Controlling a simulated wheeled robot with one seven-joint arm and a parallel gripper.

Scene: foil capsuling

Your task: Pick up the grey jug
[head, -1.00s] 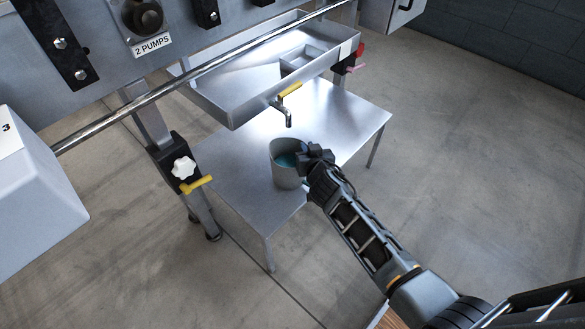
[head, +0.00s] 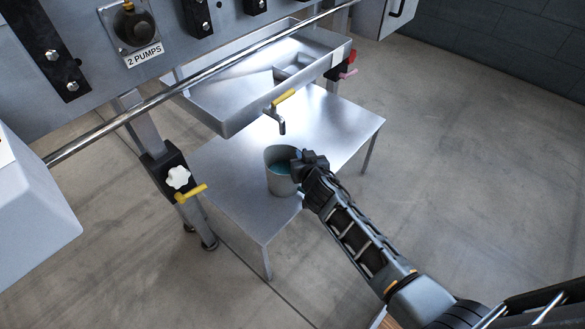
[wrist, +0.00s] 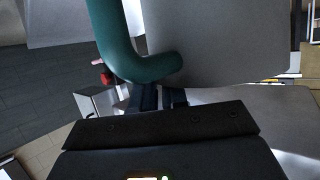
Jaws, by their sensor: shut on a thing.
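The grey jug (head: 280,184) is upright at the metal table, below the tap (head: 281,120). Its inside looks teal in the head view. In the wrist view its grey body (wrist: 215,45) fills the upper right, and its teal handle (wrist: 128,50) curves down on the left. My gripper (head: 303,163) is at the jug's right side in the head view. In the wrist view its fingers (wrist: 160,97) are shut at the lower end of the handle. The grip itself is partly hidden. I cannot tell whether the jug's base touches the table.
The metal table (head: 345,130) has bare top around the jug. A steel trough (head: 225,105) with the tap hangs above the table's back. A leg with a white knob (head: 178,178) and yellow lever (head: 190,193) stands left. Open floor (head: 470,180) lies to the right.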

